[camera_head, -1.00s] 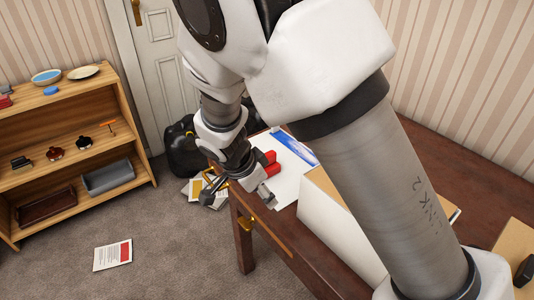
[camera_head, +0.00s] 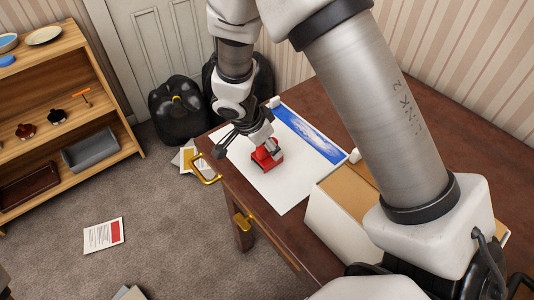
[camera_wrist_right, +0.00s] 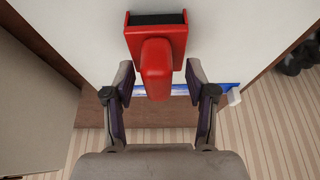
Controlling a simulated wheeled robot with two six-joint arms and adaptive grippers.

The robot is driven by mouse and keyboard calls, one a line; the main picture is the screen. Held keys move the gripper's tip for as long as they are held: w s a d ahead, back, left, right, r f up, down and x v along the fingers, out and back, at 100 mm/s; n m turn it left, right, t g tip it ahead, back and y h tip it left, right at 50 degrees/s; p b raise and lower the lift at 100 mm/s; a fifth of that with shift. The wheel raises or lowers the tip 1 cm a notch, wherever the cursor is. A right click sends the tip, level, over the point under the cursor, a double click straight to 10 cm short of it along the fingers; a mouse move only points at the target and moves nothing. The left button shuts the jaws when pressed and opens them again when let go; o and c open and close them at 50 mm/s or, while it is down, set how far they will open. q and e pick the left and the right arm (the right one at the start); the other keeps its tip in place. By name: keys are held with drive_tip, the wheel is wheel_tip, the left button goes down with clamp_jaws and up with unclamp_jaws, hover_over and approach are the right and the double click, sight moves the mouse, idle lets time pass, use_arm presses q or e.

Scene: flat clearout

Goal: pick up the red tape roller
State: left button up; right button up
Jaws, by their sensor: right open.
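The red tape roller (camera_head: 266,158) sits on a white sheet (camera_head: 283,190) on the brown table. In the right wrist view the roller (camera_wrist_right: 156,42) has a dark slot across its head and a red handle pointing down between my fingers. My right gripper (camera_head: 250,146) is open just above the roller, partly covering it in the head view. In the wrist view the fingertips of my gripper (camera_wrist_right: 159,76) stand on either side of the handle, with gaps visible. My left gripper is not in view.
A white box with a tan top (camera_head: 347,196) stands right of the sheet, near my arm. A blue picture (camera_head: 312,136) lies along the sheet's far side. A wooden shelf (camera_head: 105,112) stands left, black bags (camera_head: 180,110) behind the table. Papers (camera_head: 103,235) lie on the floor.

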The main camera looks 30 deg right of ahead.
drive_tip(key=shift+s, duration=0.1)
drive_tip(key=shift+s+a+r, duration=0.1)
drive_tip(key=shift+r, duration=0.05)
drive_tip(key=c, duration=0.4)
clamp_jaws()
wheel_tip(320, 180, up, 28)
drive_tip(key=p, duration=0.3)
